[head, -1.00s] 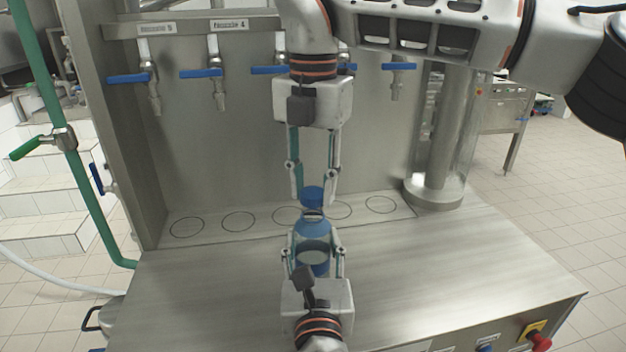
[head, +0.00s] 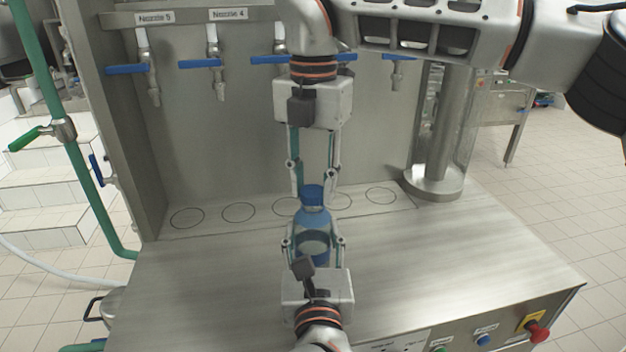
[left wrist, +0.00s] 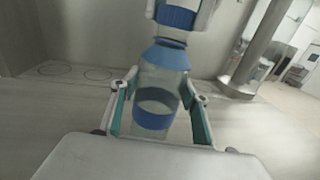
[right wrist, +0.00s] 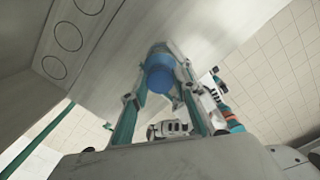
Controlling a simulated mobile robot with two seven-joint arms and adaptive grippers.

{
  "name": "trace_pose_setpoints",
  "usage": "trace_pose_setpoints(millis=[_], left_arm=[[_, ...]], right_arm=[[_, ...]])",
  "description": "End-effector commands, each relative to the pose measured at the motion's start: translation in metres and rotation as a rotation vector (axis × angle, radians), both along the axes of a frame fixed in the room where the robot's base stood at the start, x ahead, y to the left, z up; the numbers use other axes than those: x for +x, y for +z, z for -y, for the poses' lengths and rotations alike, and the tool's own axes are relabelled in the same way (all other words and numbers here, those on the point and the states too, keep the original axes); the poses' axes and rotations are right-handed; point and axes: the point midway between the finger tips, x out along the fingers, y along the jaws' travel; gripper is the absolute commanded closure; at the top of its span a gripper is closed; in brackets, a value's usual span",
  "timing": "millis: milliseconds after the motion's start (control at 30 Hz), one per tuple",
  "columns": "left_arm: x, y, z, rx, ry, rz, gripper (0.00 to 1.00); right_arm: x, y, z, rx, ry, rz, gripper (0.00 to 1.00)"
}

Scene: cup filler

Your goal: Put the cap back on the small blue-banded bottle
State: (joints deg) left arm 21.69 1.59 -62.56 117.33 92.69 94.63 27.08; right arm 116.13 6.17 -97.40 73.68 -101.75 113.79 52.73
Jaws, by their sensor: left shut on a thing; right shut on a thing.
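The small blue-banded bottle (head: 314,226) is clear with blue bands and stands upright in my left gripper (head: 313,242), which is shut around its body. In the left wrist view the bottle (left wrist: 160,82) shows between the fingers. The blue cap (head: 313,194) is held by my right gripper (head: 315,190), pointing down from above and shut on it. In the left wrist view the cap (left wrist: 176,17) is right over the bottle's mouth, with some clear neck showing below it. In the right wrist view the cap (right wrist: 158,75) hides most of the bottle. Whether cap and neck touch, I cannot tell.
Behind is a steel filler with several blue-handled nozzles (head: 216,64) and a strip of marked circles (head: 238,212). A steel column (head: 440,150) stands at the right. The steel table (head: 430,255) is clear on both sides. A red stop button (head: 538,331) is at its front.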

Motion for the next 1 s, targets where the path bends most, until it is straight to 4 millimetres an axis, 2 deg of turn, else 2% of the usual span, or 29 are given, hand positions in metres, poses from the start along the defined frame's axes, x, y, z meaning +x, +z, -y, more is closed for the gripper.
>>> trace_pose_setpoints(millis=[400,433,567,667,1000], left_arm=[[0.0000,0.0006,0.0001,-0.001,0.000,0.001,0.93],[0.0000,0.0006,0.0001,-0.001,0.000,0.001,1.00],[0.0000,0.0006,0.0001,-0.001,0.000,0.001,1.00],[0.0000,0.0006,0.0001,-0.001,0.000,0.001,1.00],[0.0000,0.0006,0.0000,0.000,0.000,0.001,1.00]], right_arm=[[0.0001,-0.0077,0.0003,0.000,0.003,0.000,0.78],[0.0001,-0.0079,0.0003,0.000,0.003,0.000,0.78],[0.0001,-0.0077,0.0003,0.000,-0.034,0.001,0.78],[0.0000,-0.0076,0.0004,0.000,-0.147,0.001,0.78],[-0.0008,-0.0078,0.0011,0.001,-0.767,0.001,0.78]])
